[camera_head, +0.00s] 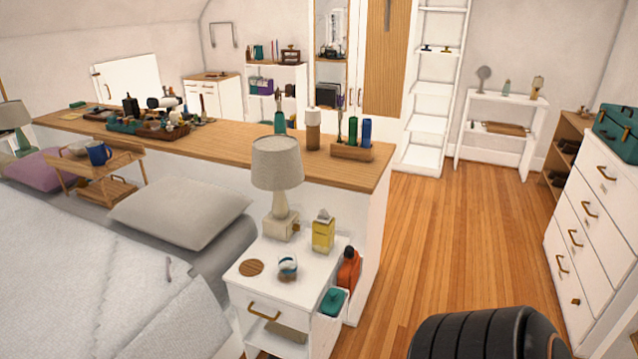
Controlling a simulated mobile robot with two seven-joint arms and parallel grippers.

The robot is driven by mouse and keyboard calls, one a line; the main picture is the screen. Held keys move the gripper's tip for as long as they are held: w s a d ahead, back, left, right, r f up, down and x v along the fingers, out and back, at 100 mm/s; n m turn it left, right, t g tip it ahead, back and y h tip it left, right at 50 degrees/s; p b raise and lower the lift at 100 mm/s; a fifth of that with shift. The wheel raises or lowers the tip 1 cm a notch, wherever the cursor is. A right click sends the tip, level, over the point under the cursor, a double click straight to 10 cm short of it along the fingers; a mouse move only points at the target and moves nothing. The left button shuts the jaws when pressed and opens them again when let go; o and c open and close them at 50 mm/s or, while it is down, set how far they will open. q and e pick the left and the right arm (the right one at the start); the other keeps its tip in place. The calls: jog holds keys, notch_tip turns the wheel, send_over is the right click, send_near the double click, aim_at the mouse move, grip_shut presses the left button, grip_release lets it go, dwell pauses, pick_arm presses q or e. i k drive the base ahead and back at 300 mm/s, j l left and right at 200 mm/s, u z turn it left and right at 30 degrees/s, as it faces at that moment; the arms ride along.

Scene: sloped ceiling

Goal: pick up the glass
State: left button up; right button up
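A small rounded vessel (287,266), which looks like the glass, stands on the white nightstand (260,290) beside the bed. Neither of my grippers is in view. A dark, ribbed rounded part, likely of my own arm, shows at the bottom right, well apart from the nightstand.
The bed (80,260) fills the left. A long wooden-topped headboard shelf (230,148) runs behind the nightstand. The wooden floor (460,240) is clear up to the white drawers (590,210) at right.

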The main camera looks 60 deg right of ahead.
aim_at(287, 261)
jog(key=z, duration=1.6)
jog(key=u, duration=0.75)
jog(key=i+l+u, duration=0.25)
jog(key=l+u, duration=0.55)
jog(key=i+l+u, duration=0.1)
jog(key=l, duration=0.35)
jog(key=i+l, duration=0.1)
jog(key=l, duration=0.4)
jog(key=i+l+u, duration=0.15)
jog(key=l, duration=0.35)
jog(key=k+j, duration=0.05)
